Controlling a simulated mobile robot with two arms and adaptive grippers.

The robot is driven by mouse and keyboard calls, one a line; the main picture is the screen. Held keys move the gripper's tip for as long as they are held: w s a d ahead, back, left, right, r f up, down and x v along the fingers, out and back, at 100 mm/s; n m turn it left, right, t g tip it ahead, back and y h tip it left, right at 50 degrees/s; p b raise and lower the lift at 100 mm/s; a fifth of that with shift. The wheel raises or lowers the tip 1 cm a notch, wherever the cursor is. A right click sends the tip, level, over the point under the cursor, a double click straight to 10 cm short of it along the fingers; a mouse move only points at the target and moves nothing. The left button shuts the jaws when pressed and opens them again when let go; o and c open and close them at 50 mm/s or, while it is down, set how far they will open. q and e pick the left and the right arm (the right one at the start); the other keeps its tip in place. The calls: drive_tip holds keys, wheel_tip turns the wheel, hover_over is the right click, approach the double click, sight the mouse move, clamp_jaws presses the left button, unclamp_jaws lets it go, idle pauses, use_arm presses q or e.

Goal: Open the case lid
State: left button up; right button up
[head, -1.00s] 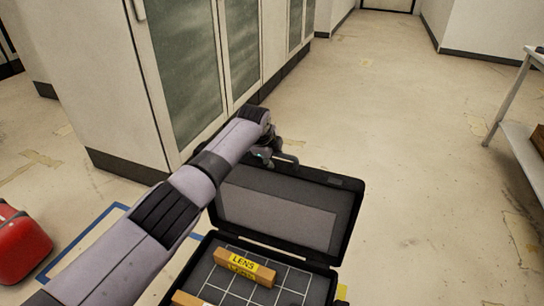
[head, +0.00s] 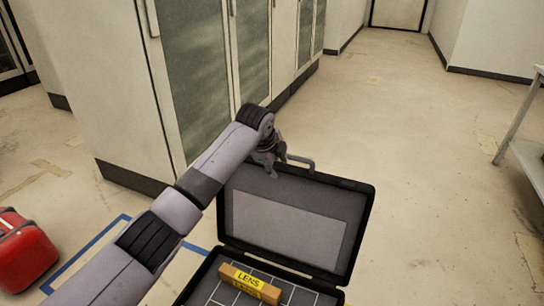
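The black case stands open on the floor at the bottom centre. Its lid (head: 331,196) is raised, with the grey-lined inside facing me. The case base (head: 277,266) holds a grid-marked insert with an orange box labelled LENS (head: 249,283) on it. My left gripper (head: 274,168) is at the upper left edge of the lid, close to a grey handle (head: 301,161). Whether its fingers touch the lid, and whether they are open or shut, I cannot tell. My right gripper is out of view.
Tall cabinets (head: 190,80) with glass doors stand behind the lid on the left. A red case (head: 24,250) lies at the lower left, near blue floor tape (head: 90,254). A shelf unit (head: 525,150) stands at the right edge. The floor (head: 420,170) right of the case is clear.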

use_arm(q)
drive_tip(key=v, duration=0.5)
